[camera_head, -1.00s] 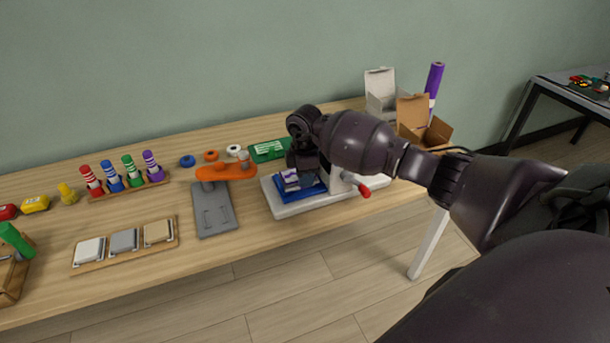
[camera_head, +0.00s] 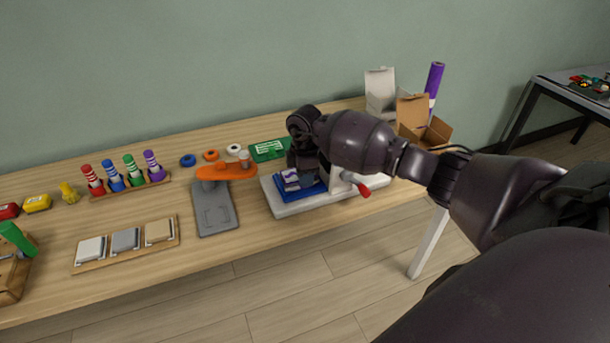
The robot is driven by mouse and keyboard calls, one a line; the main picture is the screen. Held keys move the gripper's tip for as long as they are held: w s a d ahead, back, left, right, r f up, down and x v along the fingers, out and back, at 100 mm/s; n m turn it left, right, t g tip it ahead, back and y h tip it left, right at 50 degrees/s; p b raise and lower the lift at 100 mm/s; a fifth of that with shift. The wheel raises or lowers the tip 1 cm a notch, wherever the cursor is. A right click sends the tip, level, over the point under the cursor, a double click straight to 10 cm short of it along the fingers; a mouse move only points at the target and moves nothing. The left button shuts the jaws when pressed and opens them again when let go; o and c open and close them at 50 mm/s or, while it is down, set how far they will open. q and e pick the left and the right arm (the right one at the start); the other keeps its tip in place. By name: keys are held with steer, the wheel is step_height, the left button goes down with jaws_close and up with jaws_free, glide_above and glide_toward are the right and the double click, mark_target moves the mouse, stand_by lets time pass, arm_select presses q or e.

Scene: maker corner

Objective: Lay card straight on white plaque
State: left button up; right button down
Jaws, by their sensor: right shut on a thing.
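My right gripper (camera_head: 304,174) reaches in from the right, pointing down over a blue tray (camera_head: 312,191) on a white-based device with a red-knobbed handle. A small white and purple piece (camera_head: 290,179), which looks like the card, shows at the fingers, low over the blue tray. The gripper is shut on it; the fingers and wrist hide part of it, and I cannot tell whether it touches the tray. A white plaque (camera_head: 90,250) lies leftmost on a wooden board, beside a grey and a tan one, well left of the gripper. My left gripper is not in view.
A grey plate with an orange-topped tool (camera_head: 226,171) stands between the plaque board (camera_head: 127,254) and the device (camera_head: 285,209). Behind are colour-striped posts (camera_head: 122,175), small rings and a green board (camera_head: 269,150). Open boxes (camera_head: 420,124) stand at the back right.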

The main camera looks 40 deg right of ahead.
steer(key=shift+f, duration=0.5)
stand_by(0.3)
steer(key=c, duration=0.9)
jaws_free()
step_height(320, 180, up, 11)
steer(key=shift+f+p, duration=0.1)
steer(key=shift+p, duration=0.6)
